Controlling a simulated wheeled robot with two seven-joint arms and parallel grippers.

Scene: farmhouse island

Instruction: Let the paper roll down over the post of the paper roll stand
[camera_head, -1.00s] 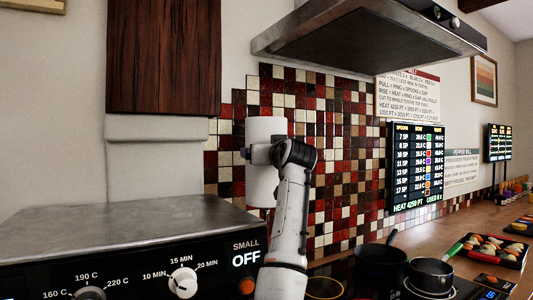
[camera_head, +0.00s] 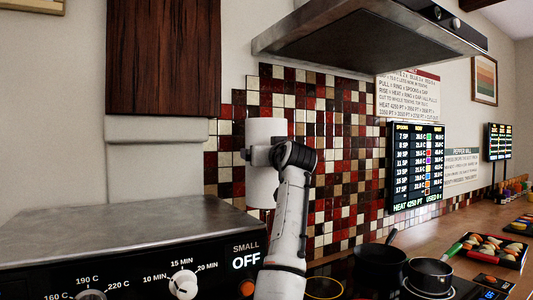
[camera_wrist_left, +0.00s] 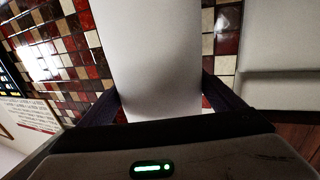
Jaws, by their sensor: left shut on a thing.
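The white paper roll (camera_head: 264,191) stands upright in the air in front of the tiled wall, in the middle of the head view. My left gripper (camera_head: 258,156) is shut on it around its middle. In the left wrist view the roll (camera_wrist_left: 151,50) fills the space between the two dark fingers of my left gripper (camera_wrist_left: 160,98). The roll's lower end is partly hidden behind my left arm in the head view. The paper roll stand and its post do not show in either view. My right gripper is not in view.
A black oven with a steel top (camera_head: 120,222) stands at the left front. A wooden cabinet (camera_head: 163,55) and range hood (camera_head: 370,40) hang above. Two dark pans (camera_head: 380,257) (camera_head: 430,273) sit on the hob at right. A baking tray (camera_head: 490,250) lies on the wooden counter.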

